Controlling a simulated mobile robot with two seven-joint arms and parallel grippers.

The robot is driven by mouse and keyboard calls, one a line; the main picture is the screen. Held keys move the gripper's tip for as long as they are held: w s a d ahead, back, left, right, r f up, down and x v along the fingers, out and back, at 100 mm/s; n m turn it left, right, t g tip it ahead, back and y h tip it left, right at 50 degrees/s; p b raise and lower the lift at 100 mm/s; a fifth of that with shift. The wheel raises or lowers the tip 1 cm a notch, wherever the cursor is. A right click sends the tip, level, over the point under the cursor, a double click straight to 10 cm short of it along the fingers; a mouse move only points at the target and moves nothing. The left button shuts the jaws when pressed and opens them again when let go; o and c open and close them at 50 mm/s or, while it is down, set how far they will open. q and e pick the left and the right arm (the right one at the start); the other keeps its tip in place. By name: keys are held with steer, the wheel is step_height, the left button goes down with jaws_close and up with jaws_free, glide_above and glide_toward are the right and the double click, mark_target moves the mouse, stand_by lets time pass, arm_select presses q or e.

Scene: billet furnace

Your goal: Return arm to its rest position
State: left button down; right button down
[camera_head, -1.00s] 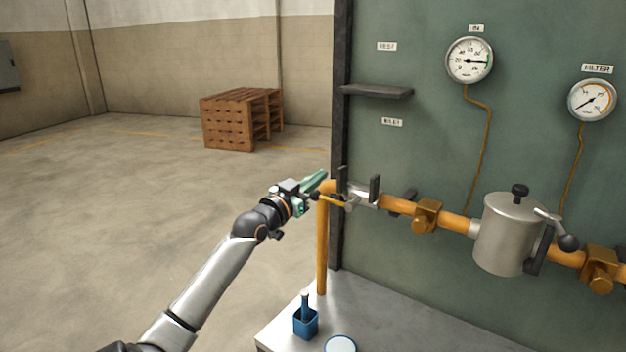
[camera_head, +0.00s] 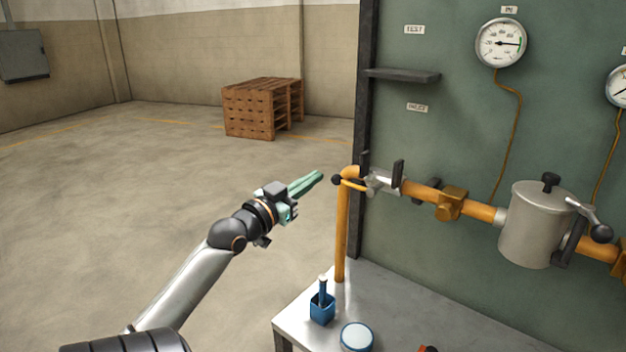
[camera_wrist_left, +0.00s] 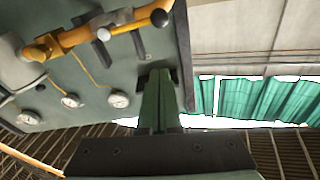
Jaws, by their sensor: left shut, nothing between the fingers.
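My left arm comes in from the lower left in the head view. My left gripper (camera_head: 318,176) is shut and empty, its green fingers together and pointing up and to the right. It is in free air to the left of the yellow pipe's upper bend (camera_head: 349,173) and the small yellow valve lever with a black knob (camera_head: 337,180), apart from them. In the left wrist view the closed fingers (camera_wrist_left: 160,75) point toward the top, with the pipe (camera_wrist_left: 75,40) and the black knob (camera_wrist_left: 159,18) beyond them. My right gripper is not in view.
The green panel (camera_head: 450,130) carries gauges (camera_head: 501,43), a dark shelf (camera_head: 402,75) and a metal filter pot (camera_head: 535,225). The metal table (camera_head: 400,290) below holds a blue cup with a brush-like tool (camera_head: 322,306) and a round tin (camera_head: 356,337). A wooden pallet stack (camera_head: 262,108) stands behind. Floor at left is clear.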

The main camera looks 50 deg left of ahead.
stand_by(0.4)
arm_select(q)
steer(key=s+d+f+g+h, duration=0.15)
steer(key=d+f, duration=0.35)
steer(key=f, duration=0.5)
steer(key=d+f+g, duration=0.3)
steer(key=d+f, duration=0.1)
steer(key=f, duration=0.6)
steer(key=s+d+f+g+h, duration=0.15)
steer(key=d+f, duration=0.35)
steer(key=f, duration=0.5)
steer(key=s+d+f+m+g+h, duration=0.1)
steer(key=s+d+f, duration=0.3)
steer(key=d, duration=0.3)
steer(key=s+d+f+m+g+h, duration=0.1)
steer(key=s+d+f, duration=0.2)
steer(key=d+f, duration=0.2)
steer(key=s+d+f+g+h, duration=0.1)
steer(key=s+d+f, duration=0.3)
steer(key=d, duration=0.7)
steer(key=shift+s+f+m+g, duration=0.35)
steer(key=shift+f+m+g, duration=0.05)
steer(key=shift+f+g, duration=0.1)
